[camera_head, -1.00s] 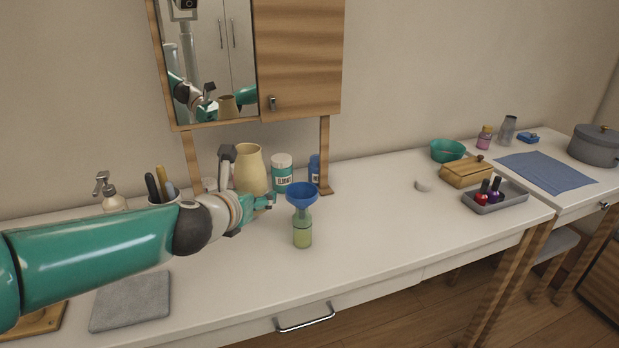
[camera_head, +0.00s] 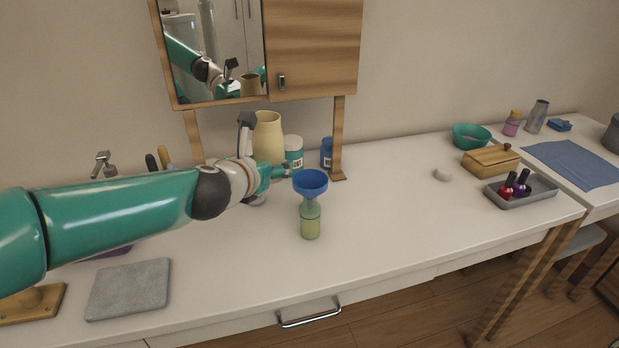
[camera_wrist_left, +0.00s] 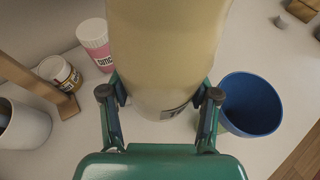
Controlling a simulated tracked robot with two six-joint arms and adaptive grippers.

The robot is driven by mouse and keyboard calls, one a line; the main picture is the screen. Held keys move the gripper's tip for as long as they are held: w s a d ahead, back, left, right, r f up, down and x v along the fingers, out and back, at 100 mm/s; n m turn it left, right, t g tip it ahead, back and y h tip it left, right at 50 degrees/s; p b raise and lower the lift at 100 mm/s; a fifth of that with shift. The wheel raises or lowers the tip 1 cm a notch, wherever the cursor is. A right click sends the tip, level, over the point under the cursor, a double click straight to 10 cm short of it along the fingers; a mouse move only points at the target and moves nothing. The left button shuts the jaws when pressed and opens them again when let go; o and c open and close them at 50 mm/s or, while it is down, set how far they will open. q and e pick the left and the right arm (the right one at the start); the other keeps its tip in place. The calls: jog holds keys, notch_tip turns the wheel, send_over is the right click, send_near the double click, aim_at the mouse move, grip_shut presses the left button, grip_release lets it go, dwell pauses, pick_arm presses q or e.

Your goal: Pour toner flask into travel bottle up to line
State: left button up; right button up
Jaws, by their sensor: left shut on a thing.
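The toner flask (camera_head: 268,135) is a large cream vessel. My left gripper (camera_head: 280,172) is shut on it, and in the left wrist view the flask (camera_wrist_left: 168,50) fills the space between the fingers (camera_wrist_left: 160,97). It looks upright. The travel bottle (camera_head: 310,222) stands on the counter just right of the gripper, with yellow-green liquid low in it. A blue funnel (camera_head: 310,181) sits in its mouth; the funnel (camera_wrist_left: 250,102) also shows right of the fingers in the wrist view. No fill line can be made out. My right gripper is not in view.
A teal-labelled jar (camera_head: 293,152) and a blue container (camera_head: 326,153) stand behind, beside a wooden cabinet post (camera_head: 339,140). A grey mat (camera_head: 128,289) lies front left. A grey tray with nail polish (camera_head: 535,190) is at right. The counter between is mostly clear.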

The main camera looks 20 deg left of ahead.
aim_at(271, 152)
pick_arm(q)
jog(key=shift+d+r, duration=0.1)
jog(key=shift+r+m+y, duration=0.2)
jog(key=shift+m+y, duration=0.2)
jog(key=shift+m, duration=0.2)
jog(key=shift+r+m+t+y+p, duration=0.4)
jog(key=shift+r+m+p, duration=0.2)
jog(key=shift+r+p, duration=0.45)
jog(key=shift+d+f+m, duration=0.1)
jog(key=shift+m, duration=0.3)
jog(key=shift+d+r+m+t+y, duration=0.25)
jog(key=shift+m+t+y, duration=0.15)
jog(key=shift+m+y, duration=0.4)
jog(key=shift+a+m+p, duration=0.2)
jog(key=shift+m+p, duration=0.1)
jog(key=shift+m, duration=0.2)
jog(key=shift+t, duration=0.3)
jog(key=shift+a+f+m+y+b, duration=0.4)
jog(key=shift+f+m, duration=0.35)
jog(key=shift+m, duration=0.15)
jog(key=shift+a+m+t+y+p, duration=0.25)
jog(key=shift+m+t+y+p, duration=0.05)
jog(key=shift+m+t, duration=0.35)
dwell(2.0)
